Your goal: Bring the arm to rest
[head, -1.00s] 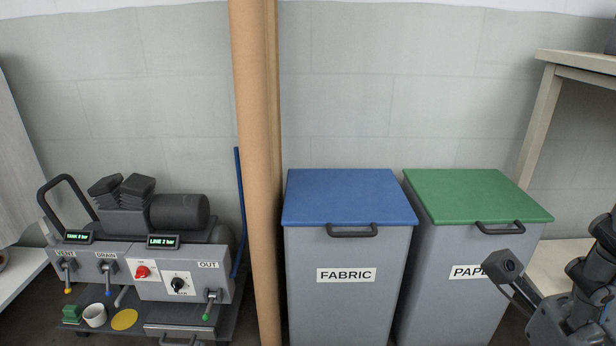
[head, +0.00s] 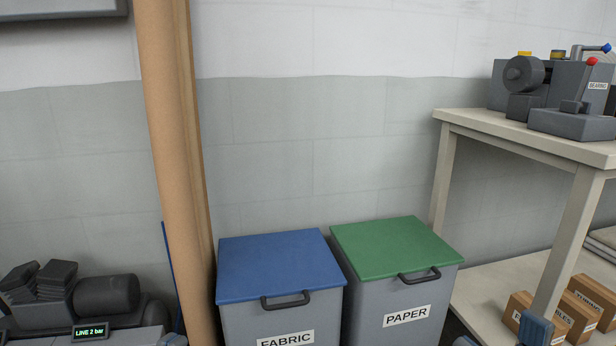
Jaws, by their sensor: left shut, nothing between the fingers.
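A FABRIC bin (head: 268,322) with a blue lid and a PAPER bin (head: 391,298) with a green lid stand mid-view. A brown post (head: 172,150) rises left of them. A compressor (head: 105,295) is bottom left. A table (head: 480,122) with machinery and boxes (head: 583,310) stands right.

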